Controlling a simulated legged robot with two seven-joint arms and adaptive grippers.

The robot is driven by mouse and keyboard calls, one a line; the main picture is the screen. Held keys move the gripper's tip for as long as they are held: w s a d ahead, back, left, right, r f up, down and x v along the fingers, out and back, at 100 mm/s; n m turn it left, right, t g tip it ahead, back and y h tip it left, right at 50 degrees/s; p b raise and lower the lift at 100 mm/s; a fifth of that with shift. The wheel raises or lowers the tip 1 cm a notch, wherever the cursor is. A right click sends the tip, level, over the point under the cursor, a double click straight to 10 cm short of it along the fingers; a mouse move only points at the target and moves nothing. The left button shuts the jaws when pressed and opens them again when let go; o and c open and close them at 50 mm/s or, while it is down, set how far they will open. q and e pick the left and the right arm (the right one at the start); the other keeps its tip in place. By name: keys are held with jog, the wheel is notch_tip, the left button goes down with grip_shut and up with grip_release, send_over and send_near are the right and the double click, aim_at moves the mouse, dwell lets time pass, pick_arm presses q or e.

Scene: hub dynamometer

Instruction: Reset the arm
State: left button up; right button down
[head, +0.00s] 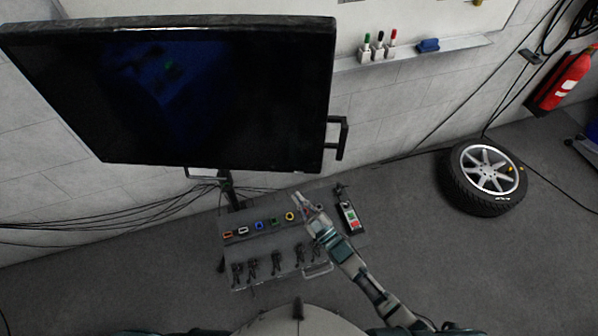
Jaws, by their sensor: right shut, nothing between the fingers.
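My right arm comes in from the lower right, and my right gripper (300,199) is over the right part of a grey control panel (250,258). The gripper looks shut and holds nothing. Coloured square sockets in orange, white, blue and green and a round yellow button (289,216) line the panel's upper row, just left of the gripper. Several dark levers (276,263) stand along the panel's lower row. My gripper and forearm hide part of the panel's right side. Whether the fingers touch the panel is unclear. My left gripper is not in view.
A large dark monitor (180,95) stands behind the panel. A small box with red and green buttons (350,217) sits right of the gripper. A wheel (487,178) lies on the floor at right, near a fire extinguisher (562,80). Cables (120,228) hang at left.

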jog(key=shift+s, duration=0.45)
jog(key=shift+f, duration=0.1)
jog(key=s+d+f+m+g+h+b, duration=0.1)
jog(key=s+d+f+m+g+h, duration=0.2)
jog(key=f, duration=0.9)
jog(key=s+d+f+m+g+h, duration=0.1)
jog(key=s+d+f+h, duration=0.15)
jog(key=d+f, duration=0.6)
jog(key=s+d+f+m+g+h+b, duration=0.15)
jog(key=f+h, duration=0.25)
jog(key=f, duration=1.1)
jog(key=s+d+f+m+g+h, duration=0.1)
jog(key=s+d+f+m+g, duration=0.15)
jog(key=s+f, duration=0.45)
jog(key=s+d+f+m+g+h, duration=0.1)
jog(key=s+d+f+g, duration=0.1)
jog(key=s+d+f, duration=0.5)
jog(key=s+f+m+g+h, duration=0.1)
jog(key=s+f+g, duration=0.1)
jog(key=s, duration=0.9)
jog(key=s+d+f+m+g+h, duration=0.1)
jog(key=s+f+g, duration=0.2)
jog(key=s, duration=0.8)
jog(key=shift+s+d+f+g, duration=0.15)
jog(key=shift+s+f+g, duration=0.2)
jog(key=shift+f, duration=0.1)
